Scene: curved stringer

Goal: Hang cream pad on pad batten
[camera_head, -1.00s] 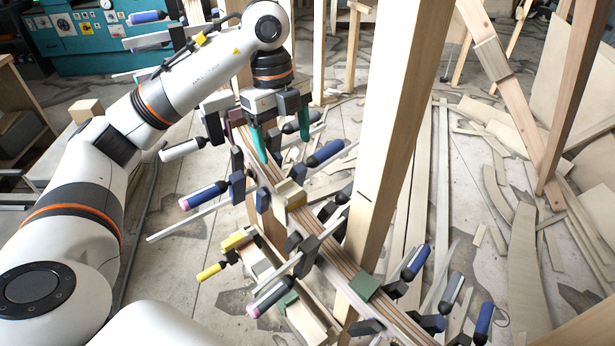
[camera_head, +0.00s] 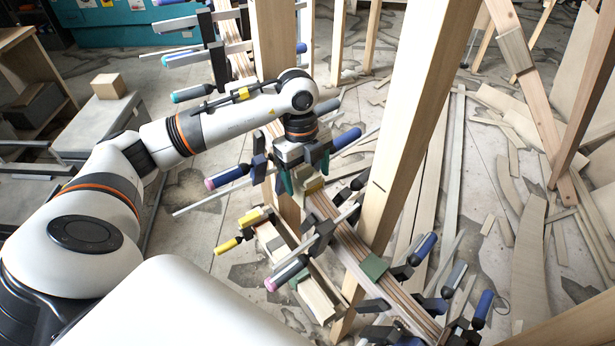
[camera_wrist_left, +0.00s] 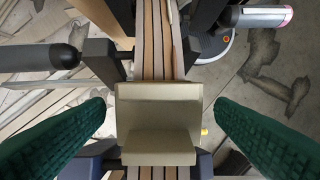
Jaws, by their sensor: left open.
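The cream pad (camera_head: 313,187) is a stepped tan block sitting on the laminated curved stringer (camera_head: 345,240). In the left wrist view the cream pad (camera_wrist_left: 158,122) lies centred between two green fingers. My left gripper (camera_head: 304,177) is open right over the pad, one finger to each side. The wrist view shows gaps between the left gripper's fingers (camera_wrist_left: 160,112) and the pad. A short wooden bar (camera_head: 316,297), below and left of the stringer, carries a small green pad and a yellow clamp; it may be the pad batten, but I cannot be sure. My right gripper is out of view.
Clamps with blue, pink-ended and black handles (camera_head: 228,176) stick out on both sides of the stringer. A green pad (camera_head: 375,267) sits farther down it. A tall wooden post (camera_head: 405,130) stands close on the right. Loose offcuts cover the right floor.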

